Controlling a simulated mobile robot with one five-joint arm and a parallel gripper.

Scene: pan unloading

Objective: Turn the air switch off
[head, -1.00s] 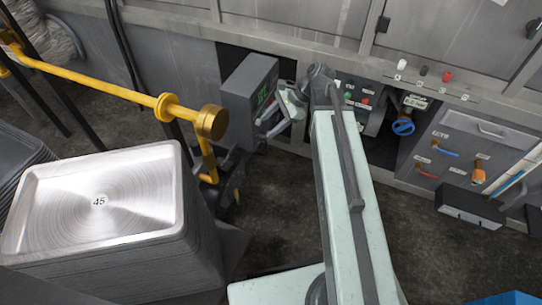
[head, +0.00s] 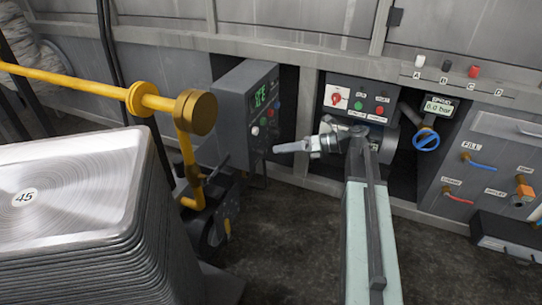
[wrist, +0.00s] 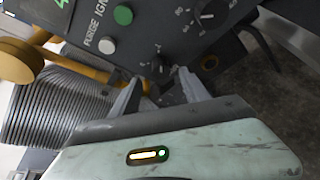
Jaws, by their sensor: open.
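A grey control box (head: 248,110) with a lit green display stands left of centre in the head view. In the wrist view its dark front panel (wrist: 130,62) fills the upper part, with a green button, a white button and a dial. A small dark switch (wrist: 164,63) with a tiny label I cannot read sits low on the panel, between my fingertips in the picture; it may be the air switch. Its position is unclear. My gripper (wrist: 158,84) is open and empty, facing the panel. In the head view my gripper (head: 292,147) points left at the box; contact cannot be told.
A stack of metal pans (head: 85,215) stands at the left, beside a yellow rail (head: 90,88).

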